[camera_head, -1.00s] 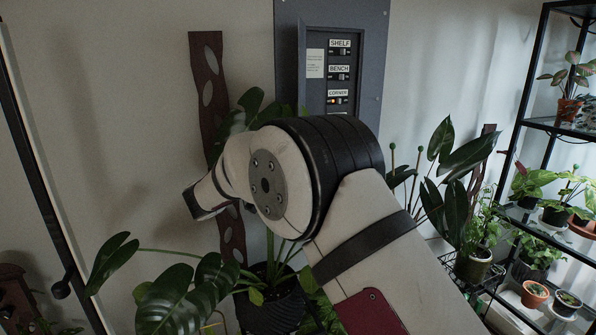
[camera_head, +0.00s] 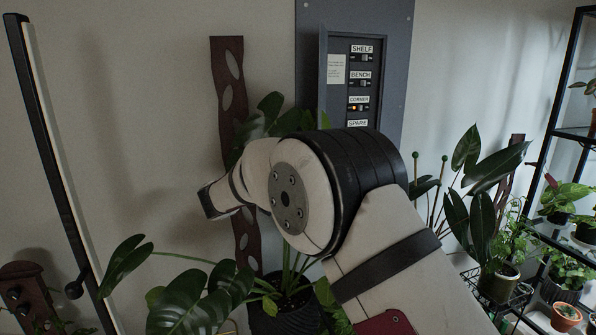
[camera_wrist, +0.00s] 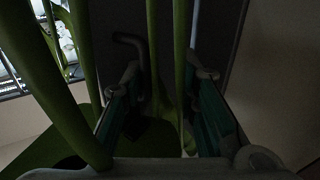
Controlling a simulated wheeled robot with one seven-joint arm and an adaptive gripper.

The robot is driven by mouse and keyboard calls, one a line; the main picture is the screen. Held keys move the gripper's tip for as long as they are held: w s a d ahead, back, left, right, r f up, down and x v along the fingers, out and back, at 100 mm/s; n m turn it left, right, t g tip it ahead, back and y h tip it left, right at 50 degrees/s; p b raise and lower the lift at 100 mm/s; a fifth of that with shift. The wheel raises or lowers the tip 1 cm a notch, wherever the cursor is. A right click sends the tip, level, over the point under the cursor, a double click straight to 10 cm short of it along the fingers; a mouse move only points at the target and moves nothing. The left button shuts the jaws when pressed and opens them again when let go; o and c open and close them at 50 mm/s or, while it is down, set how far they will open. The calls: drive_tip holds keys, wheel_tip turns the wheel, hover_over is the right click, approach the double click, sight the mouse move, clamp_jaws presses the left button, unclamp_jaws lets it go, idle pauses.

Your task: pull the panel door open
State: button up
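The grey wall panel (camera_head: 309,60) shows in the head view behind my arm, its lower part hidden. Its switches, labelled SHELF, BENCH, CORNER and SPARE, are exposed. A narrow dark upright edge stands at the left of the switches; I cannot tell if it is the door seen edge-on. In the dark wrist view, my gripper (camera_wrist: 166,78) has its fingers apart. A bent dark bar, perhaps a handle (camera_wrist: 135,42), shows beyond the left fingertip, against a dark flat surface (camera_wrist: 212,25). Contact is unclear. My gripper is not visible in the head view.
Green stems (camera_wrist: 153,60) cross the wrist view in front of and between the fingers. A large-leaved potted plant (camera_head: 190,300) stands below my arm, and another plant (camera_head: 485,215) stands right. A black shelf rack (camera_head: 555,90) is at far right, a tall lamp bar (camera_head: 55,150) at left.

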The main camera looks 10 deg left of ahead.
drive_tip(key=shift+s+a+f, duration=0.1)
drive_tip(key=shift+a, duration=0.1)
drive_tip(key=v, duration=1.2)
drive_tip(key=shift+s, duration=0.1)
